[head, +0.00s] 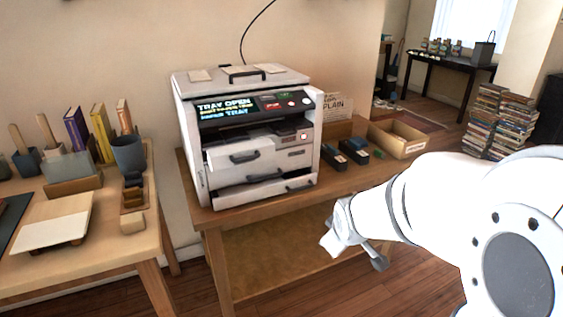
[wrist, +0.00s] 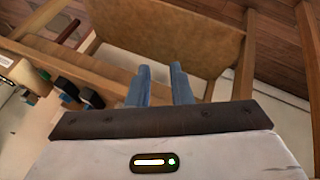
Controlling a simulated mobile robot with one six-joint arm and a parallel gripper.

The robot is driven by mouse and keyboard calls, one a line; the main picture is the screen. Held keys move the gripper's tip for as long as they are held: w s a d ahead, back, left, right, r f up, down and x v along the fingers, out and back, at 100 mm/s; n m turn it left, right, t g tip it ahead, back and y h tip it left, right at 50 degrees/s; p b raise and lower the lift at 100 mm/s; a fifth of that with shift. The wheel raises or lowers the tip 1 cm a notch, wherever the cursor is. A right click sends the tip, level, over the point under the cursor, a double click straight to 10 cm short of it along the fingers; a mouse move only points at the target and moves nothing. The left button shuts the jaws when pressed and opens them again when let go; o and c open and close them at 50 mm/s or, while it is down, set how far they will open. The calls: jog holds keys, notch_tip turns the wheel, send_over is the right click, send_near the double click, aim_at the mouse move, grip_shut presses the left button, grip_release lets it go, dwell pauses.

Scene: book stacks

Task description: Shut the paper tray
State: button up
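A white printer (head: 245,135) stands on a wooden table, and its display (head: 225,107) reads "TRAY OPEN". On its front, an upper drawer (head: 228,157) with a dark handle sticks out at the left. Below it, a lower tray (head: 262,194) with dark handles also stands out a little, with a dark gap above it. I cannot tell which one the display means. My gripper (wrist: 160,72) is open and empty, its two blue-grey fingers apart. In the head view it hangs in front of the table, right of and below the printer, touching nothing visible. The printer is not clearly visible in the wrist view.
Dark staplers (head: 353,151) and a cardboard box (head: 397,138) are on the table right of the printer. A left table (head: 110,245) holds books, a cup and boxes. Book stacks (head: 500,120) stand at the right. The floor before the printer table is open.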

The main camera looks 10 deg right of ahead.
jog(key=w+a+n+t+y, duration=0.1)
jog(key=w+n+t+y, duration=0.1)
jog(key=w+n, duration=0.3)
jog(key=w+a+f+n+t+y, duration=0.1)
jog(key=w+n, duration=0.4)
jog(key=w, duration=0.5)
jog(key=w+a+f+n+t+y+b, duration=0.1)
jog(key=w+a+n+t+y, duration=0.1)
jog(key=w, duration=0.5)
jog(key=shift+w+a+n+t+y, duration=0.15)
jog(key=shift+n+t+y, duration=0.1)
jog(key=shift+n+t, duration=0.5)
jog(key=shift+a+n+t+y, duration=0.1)
jog(key=shift+n+t+y, duration=0.15)
jog(key=shift+n+t, duration=0.5)
grip_shut()
